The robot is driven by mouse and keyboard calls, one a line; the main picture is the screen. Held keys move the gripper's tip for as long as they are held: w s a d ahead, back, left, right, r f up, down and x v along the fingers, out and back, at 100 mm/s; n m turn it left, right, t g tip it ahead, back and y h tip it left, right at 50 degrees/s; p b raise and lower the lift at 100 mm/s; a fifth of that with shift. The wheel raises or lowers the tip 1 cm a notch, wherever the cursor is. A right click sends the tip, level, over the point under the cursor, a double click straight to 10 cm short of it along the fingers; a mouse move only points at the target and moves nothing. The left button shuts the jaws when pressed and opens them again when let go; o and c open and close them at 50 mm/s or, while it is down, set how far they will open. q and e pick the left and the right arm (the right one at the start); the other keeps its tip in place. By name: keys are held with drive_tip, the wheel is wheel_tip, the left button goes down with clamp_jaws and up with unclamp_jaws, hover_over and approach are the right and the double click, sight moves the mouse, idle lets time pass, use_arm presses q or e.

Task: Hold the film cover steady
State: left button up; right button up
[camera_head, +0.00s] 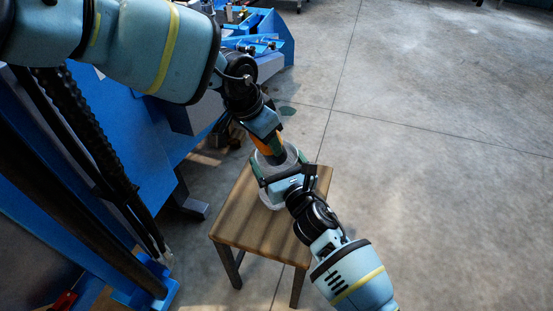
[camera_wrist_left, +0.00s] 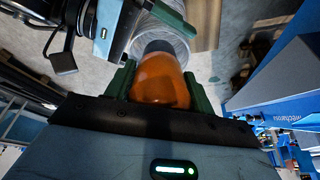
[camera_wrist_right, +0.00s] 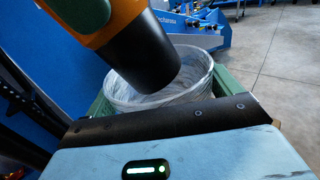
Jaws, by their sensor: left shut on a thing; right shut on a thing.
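The film cover (camera_head: 272,202) is a pale, translucent round shape with a wrinkled wall and an open top, above the wooden stool. My right gripper (camera_head: 283,172) is shut on it, with a green finger on either side. Its ribbed wall also shows in the right wrist view (camera_wrist_right: 160,98) and the left wrist view (camera_wrist_left: 165,30). My left gripper (camera_head: 268,140) is shut on an orange tool (camera_wrist_left: 160,80) with a dark nozzle (camera_wrist_right: 145,55). The nozzle tilts down over the cover's open top. I cannot tell whether the cover touches the stool.
The wooden stool (camera_head: 240,215) stands on the grey concrete floor (camera_head: 430,120). Blue machinery (camera_head: 130,135) fills the left side, close to my left arm. The floor to the right is clear.

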use_arm(q)
drive_tip(key=shift+f, duration=0.5)
drive_tip(key=o, duration=1.3)
drive_tip(key=v, duration=1.2)
use_arm(e)
drive_tip(key=o, duration=1.4)
drive_tip(key=shift+o, duration=0.2)
drive_tip(key=shift+s, duration=0.1)
